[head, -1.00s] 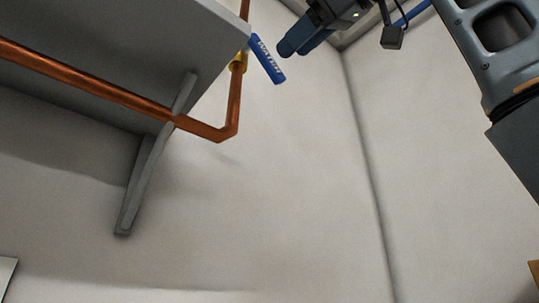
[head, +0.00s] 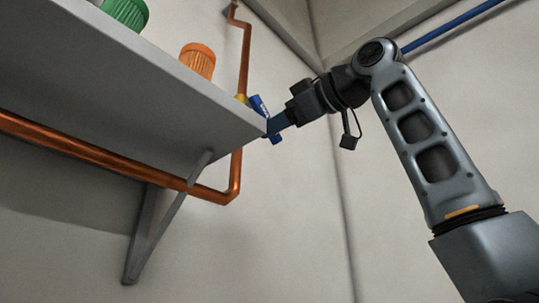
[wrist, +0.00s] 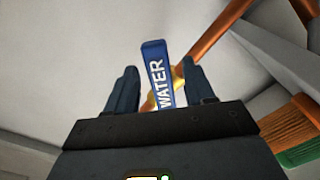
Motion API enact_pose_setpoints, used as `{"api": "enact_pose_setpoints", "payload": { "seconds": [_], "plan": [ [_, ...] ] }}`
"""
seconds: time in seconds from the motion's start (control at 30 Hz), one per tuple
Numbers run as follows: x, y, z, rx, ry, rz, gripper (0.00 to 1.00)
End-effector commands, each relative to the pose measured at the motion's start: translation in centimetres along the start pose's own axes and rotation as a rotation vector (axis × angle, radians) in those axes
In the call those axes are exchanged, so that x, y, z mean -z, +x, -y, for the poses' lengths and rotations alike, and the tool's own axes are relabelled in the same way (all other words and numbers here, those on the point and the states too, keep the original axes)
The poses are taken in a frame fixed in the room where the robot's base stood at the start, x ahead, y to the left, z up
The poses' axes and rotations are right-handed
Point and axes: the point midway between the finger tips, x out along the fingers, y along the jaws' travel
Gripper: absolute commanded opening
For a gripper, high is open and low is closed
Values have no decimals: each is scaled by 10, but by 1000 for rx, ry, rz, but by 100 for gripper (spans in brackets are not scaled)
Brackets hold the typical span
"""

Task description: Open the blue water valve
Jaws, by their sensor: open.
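The blue water valve is a flat blue handle (head: 257,104) marked WATER, on a yellow body (head: 241,98) on a copper pipe (head: 236,172) beside the shelf's right end. In the wrist view the handle (wrist: 154,62) stands between my two fingers, with a gap visible on each side near the tips. My gripper (wrist: 158,68) is open, its fingers straddling the handle. In the head view my gripper (head: 270,130) is at the shelf corner, and its fingers hide part of the handle.
A grey shelf (head: 150,85) on a bracket (head: 152,225) lies close left of my gripper. An orange container (head: 198,60) and a green one (head: 127,12) stand on it. A blue pipe (head: 455,25) runs along the upper right wall. Room right of the valve is clear.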

Motion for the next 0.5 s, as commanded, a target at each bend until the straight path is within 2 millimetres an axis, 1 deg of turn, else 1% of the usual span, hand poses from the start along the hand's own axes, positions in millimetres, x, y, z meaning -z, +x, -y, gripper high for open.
{"api": "enact_pose_setpoints", "payload": {
  "seconds": [0.03, 0.1, 0.2, 0.47, 0.5],
  "plan": [
    [1, 6, -1, 0, 1, 0, 53],
    [1, 12, -1, 0, 1, 0, 53],
    [0, 18, 0, 1, 1, 0, 53],
    [0, 19, 0, 0, 0, 0, 53],
    [0, 19, 0, 0, 0, 0, 51]
  ]
}}
